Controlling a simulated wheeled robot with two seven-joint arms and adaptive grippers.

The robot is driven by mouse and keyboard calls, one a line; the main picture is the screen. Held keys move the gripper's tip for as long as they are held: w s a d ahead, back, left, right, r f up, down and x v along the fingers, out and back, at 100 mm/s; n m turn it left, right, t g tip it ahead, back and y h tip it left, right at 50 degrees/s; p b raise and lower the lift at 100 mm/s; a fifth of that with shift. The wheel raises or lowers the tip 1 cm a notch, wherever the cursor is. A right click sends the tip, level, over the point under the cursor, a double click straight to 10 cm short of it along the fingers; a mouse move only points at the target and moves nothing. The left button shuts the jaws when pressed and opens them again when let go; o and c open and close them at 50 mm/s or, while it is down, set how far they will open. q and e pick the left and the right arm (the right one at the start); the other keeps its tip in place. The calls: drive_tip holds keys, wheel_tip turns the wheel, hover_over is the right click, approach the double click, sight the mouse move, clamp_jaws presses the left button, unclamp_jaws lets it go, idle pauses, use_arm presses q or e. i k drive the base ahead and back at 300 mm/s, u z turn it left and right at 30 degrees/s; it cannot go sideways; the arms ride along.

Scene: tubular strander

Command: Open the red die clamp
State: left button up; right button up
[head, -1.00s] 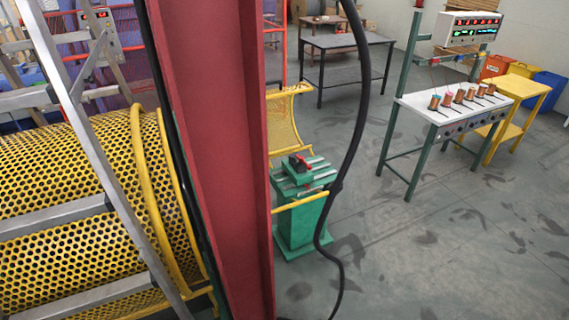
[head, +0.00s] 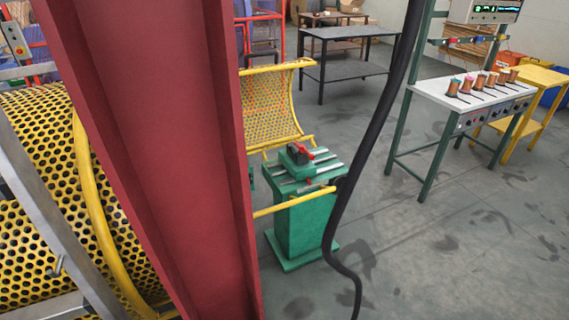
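The red die clamp (head: 304,154) is a small red and dark part on top of the green pedestal (head: 298,222), which stands on the floor near the middle of the head view. The red part sits on a green block, and a red handle sticks out to its right. It is too small to tell whether the clamp is open or closed. Neither of my grippers is in view.
A red steel column (head: 165,150) stands close in front, left of the pedestal. A black cable (head: 388,125) hangs to its right. A yellow perforated drum guard (head: 40,180) is at left. A white bench (head: 450,108) stands right. Grey floor between is clear.

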sight(301, 147)
drive_tip(key=z, duration=2)
drive_tip(key=i, duration=1.3)
drive_tip(key=u, duration=3)
drive_tip(key=i, duration=0.4)
drive_tip(key=z, duration=0.05)
